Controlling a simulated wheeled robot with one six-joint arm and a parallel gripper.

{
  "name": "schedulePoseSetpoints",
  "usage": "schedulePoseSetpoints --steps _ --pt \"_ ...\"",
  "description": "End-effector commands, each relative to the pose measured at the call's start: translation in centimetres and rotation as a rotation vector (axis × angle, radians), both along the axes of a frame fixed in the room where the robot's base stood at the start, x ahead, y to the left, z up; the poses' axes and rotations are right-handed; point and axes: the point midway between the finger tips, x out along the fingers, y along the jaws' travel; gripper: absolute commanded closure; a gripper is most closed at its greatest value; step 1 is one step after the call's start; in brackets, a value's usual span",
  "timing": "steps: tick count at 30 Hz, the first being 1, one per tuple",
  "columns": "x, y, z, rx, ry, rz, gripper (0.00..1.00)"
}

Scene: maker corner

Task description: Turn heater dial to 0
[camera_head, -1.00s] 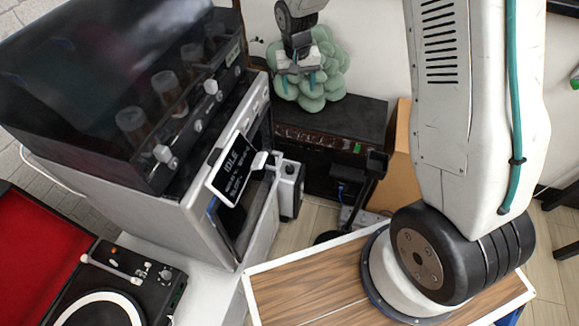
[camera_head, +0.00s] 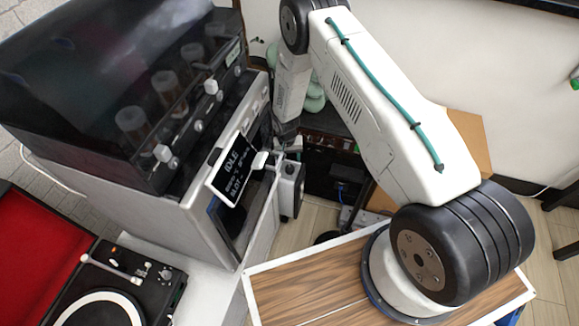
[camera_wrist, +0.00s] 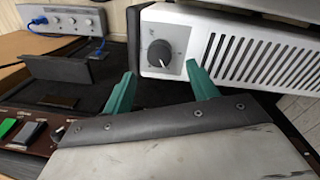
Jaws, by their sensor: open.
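The heater dial (camera_wrist: 160,53) is a round dark knob on a light square plate in the wrist view. It sits at the near end of the white slotted heater (camera_wrist: 240,45); its pale pointer mark is turned toward the lower right. My gripper (camera_wrist: 160,86) has its two teal fingers spread, one to the lower left and one to the lower right of the dial in the picture. Nothing is between them, and I see no contact with the dial. In the head view, the heater (camera_head: 290,190) appears as a narrow white and black box beside the printer; my fingertips are not clear there.
The printer with its IDLE screen (camera_head: 232,170) stands close left of my gripper. A dark-topped unit with a green switch (camera_wrist: 8,127) lies below it. A grey box with knobs and blue cable (camera_wrist: 62,20) stands behind. A turntable (camera_head: 115,285) is at lower left.

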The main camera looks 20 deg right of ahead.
Motion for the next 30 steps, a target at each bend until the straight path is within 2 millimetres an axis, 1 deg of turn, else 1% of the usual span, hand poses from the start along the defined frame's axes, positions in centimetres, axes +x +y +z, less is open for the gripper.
schedulePoseSetpoints --steps 1,6,10,15,22,23,24,27,30 --pt "-0.1 -0.1 -1.0 0.0 0.002 0.0 0.41" --pt "-0.2 -0.2 -3.7 0.001 0.002 0.0 0.41" --pt "-0.1 -0.3 -5.3 0.0 0.001 0.0 0.41" --pt "-0.2 -0.4 -6.1 0.0 0.001 0.0 0.41" --pt "-0.1 -0.4 -6.1 0.0 0.0 0.0 0.41" --pt "-0.1 -0.4 -6.1 0.0 0.0 0.0 0.5" --pt "-0.1 -0.4 -6.1 0.0 0.0 0.0 0.61" --pt "-0.1 -0.4 -6.1 0.0 0.0 0.0 0.86" --pt "-0.1 -0.4 -6.1 0.0 0.0 0.001 0.86"
